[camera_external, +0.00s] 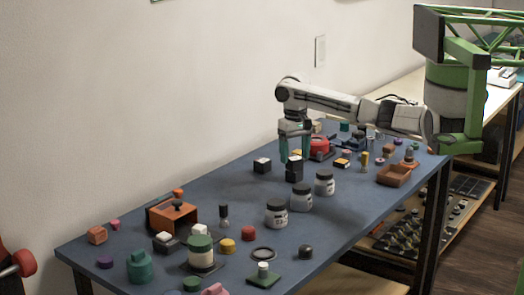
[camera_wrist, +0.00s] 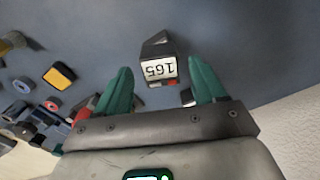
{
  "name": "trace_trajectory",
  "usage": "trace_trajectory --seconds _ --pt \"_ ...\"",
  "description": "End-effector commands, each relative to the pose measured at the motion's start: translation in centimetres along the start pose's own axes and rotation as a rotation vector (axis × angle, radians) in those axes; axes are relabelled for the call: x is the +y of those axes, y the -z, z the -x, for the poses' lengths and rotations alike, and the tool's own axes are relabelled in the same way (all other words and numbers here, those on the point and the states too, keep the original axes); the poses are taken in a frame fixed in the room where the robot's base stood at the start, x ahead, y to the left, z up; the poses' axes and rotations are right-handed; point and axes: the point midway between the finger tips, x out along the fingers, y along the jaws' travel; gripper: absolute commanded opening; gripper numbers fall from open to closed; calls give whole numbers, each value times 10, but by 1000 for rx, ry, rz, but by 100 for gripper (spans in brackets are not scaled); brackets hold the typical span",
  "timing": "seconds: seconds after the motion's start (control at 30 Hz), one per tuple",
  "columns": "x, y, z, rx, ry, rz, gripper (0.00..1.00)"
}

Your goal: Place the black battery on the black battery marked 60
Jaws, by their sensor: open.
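My gripper (camera_external: 294,158) is open, with its teal fingers pointing down over the table. A small pale-topped block (camera_wrist: 187,97) is partly hidden by the right finger. No marking 60 is readable.
Grey jars with dark lids (camera_external: 276,214) stand in front of the dark block. A red round object (camera_external: 320,147) lies just behind it. An orange box (camera_external: 171,214) and more black-and-white blocks (camera_external: 165,243) are at the left. The blue table (camera_external: 225,185) is clear left of the gripper.

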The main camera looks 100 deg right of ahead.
Motion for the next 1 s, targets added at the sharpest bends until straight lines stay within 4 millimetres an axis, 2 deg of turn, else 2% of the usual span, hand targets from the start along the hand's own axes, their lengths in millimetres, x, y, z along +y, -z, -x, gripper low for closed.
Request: trace_trajectory --seconds 0.3,0.5,0.7,1.0 --pt "-1 1 65 3 3 2 70" --pt "-2 0 97 2 3 2 70" --pt "0 0 112 1 1 0 70" --pt "0 0 113 1 1 1 70"
